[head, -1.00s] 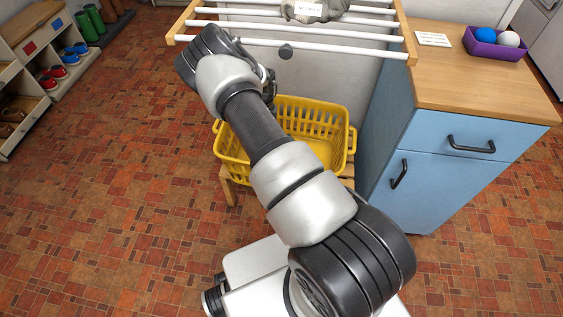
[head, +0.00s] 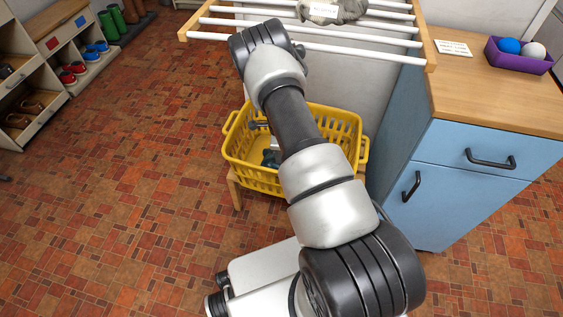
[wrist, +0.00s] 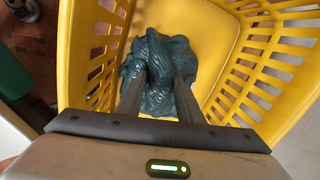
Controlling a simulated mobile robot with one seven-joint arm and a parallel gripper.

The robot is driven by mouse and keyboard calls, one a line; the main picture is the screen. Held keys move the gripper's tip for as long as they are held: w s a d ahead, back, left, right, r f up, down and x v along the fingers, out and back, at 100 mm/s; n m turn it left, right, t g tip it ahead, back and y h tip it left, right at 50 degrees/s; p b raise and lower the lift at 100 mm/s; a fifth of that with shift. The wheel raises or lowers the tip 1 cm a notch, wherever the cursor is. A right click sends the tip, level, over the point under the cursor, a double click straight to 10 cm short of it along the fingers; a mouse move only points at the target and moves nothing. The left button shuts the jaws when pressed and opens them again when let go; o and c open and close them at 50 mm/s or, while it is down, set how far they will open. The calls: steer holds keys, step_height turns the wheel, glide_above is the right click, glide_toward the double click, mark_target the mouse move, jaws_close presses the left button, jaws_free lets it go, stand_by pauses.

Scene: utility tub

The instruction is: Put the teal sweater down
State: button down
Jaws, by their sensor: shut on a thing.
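The teal sweater (wrist: 155,65) is a bunched dark teal bundle inside the yellow basket (wrist: 285,75). In the wrist view my gripper (wrist: 160,85) is shut on the sweater, with its fingers reaching down into the basket. The sweater lies low against the basket's left side, over the yellow floor; whether it bears fully on the floor I cannot tell. In the head view the yellow basket (head: 350,125) stands behind my arm, and only a small dark part of the sweater (head: 270,158) shows inside.
A drying rack with white bars (head: 360,50) spans above the basket and holds a grey garment (head: 345,10). A blue cabinet (head: 455,170) stands close on the right, with a purple bin (head: 520,62) of balls on top.

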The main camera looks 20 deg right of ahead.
steer(key=shift+w+f+b, duration=0.1)
steer(key=shift+f+b, duration=0.45)
steer(key=shift+f, duration=1.45)
steer(key=shift+f, duration=0.55)
steer(key=c, duration=1.2)
jaws_free()
steer(key=shift+f, duration=0.1)
steer(key=r+p, duration=0.1)
steer(key=r, duration=0.3)
steer(key=s+r+p, duration=0.1)
steer(key=r, duration=0.3)
steer(key=r+p, duration=0.1)
steer(key=r, duration=0.4)
steer(key=shift+s+a, duration=0.3)
steer(key=shift+a, duration=0.05)
